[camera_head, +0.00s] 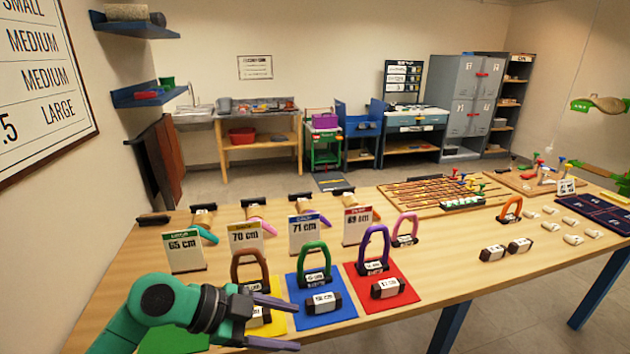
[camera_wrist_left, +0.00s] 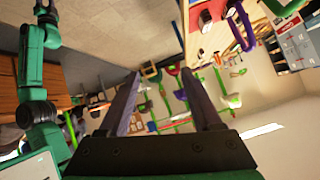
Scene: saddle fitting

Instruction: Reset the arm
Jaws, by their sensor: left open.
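My left gripper (camera_head: 297,327) is open and empty in the head view, low over the front of the table. Its fingers point right, beside the yellow mat (camera_head: 277,325) and the blue mat (camera_head: 345,312). In the left wrist view, the two fingers (camera_wrist_left: 161,74) stand apart with nothing between them. The gripper and forearm partly hide the yellow mat and the green mat (camera_head: 172,342). My right gripper is not in view.
A brown arch (camera_head: 249,258), green arch (camera_head: 313,253) and purple arch (camera_head: 374,245) stand by the mats. Behind are cards such as the 65 cm card (camera_head: 185,251). A red mat (camera_head: 408,297) lies right.

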